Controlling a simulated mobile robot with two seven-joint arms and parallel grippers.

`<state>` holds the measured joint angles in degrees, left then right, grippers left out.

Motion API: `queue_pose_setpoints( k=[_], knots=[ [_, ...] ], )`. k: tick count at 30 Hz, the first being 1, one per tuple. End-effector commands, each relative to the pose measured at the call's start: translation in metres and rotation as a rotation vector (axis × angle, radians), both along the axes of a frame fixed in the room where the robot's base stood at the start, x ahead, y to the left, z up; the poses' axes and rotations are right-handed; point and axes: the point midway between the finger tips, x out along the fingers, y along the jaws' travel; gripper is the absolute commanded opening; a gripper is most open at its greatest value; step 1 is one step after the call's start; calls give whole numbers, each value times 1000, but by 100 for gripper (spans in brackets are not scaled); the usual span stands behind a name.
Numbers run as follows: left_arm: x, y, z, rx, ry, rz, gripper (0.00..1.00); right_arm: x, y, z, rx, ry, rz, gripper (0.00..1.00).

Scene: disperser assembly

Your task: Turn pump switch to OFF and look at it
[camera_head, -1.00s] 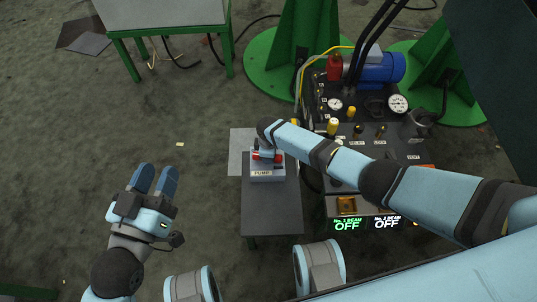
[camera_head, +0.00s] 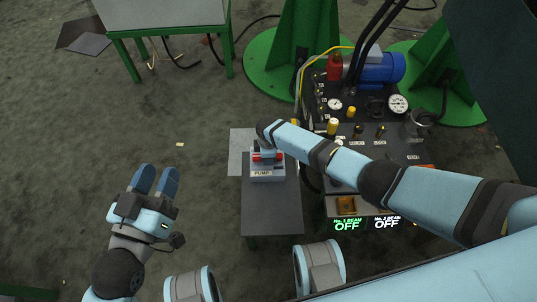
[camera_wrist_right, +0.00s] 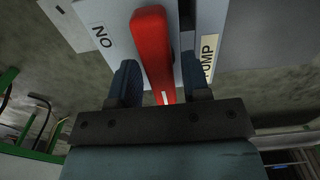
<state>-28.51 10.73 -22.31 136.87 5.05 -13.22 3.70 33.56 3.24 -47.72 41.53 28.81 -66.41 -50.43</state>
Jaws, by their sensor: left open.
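The pump switch box (camera_head: 267,174) is grey with a PUMP label and stands on a dark narrow table (camera_head: 272,212) in the head view. Its red lever (camera_wrist_right: 153,45) fills the middle of the right wrist view, with a label of the letters O and N (camera_wrist_right: 101,36) to its left and the PUMP label (camera_wrist_right: 208,57) to its right. My right gripper (camera_wrist_right: 159,66) is open, one finger on each side of the lever, with gaps showing. In the head view my right wrist partly hides the switch. My left gripper (camera_head: 155,184) is open and empty, left of the table.
A control panel (camera_head: 357,162) with gauges, knobs and a blue motor (camera_head: 381,68) stands right of the switch, partly behind my right arm. A green-legged table (camera_head: 166,14) stands at the back. Floor left of the switch is mostly clear.

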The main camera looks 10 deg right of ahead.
Motion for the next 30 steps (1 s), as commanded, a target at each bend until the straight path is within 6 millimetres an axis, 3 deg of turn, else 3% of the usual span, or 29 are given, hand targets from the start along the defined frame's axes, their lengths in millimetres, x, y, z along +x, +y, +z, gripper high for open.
queue_pose_setpoints(
  k=[8, 13, 24, 30],
  knots=[
    [0, 0, 0, 4, -3, -2, 43, 0, -1, 0, -1, 0, -2, 53],
    [1, 2, 4, 19, 8, 2, 43, 1, -1, 13, 0, -1, -3, 53],
    [-14, 32, -70, 206, 343, 66, 43, 0, -1, 93, 0, -1, -1, 53],
    [-23, 43, -90, 260, 434, 79, 43, 0, -1, 125, 0, 0, -1, 53]
  ],
)
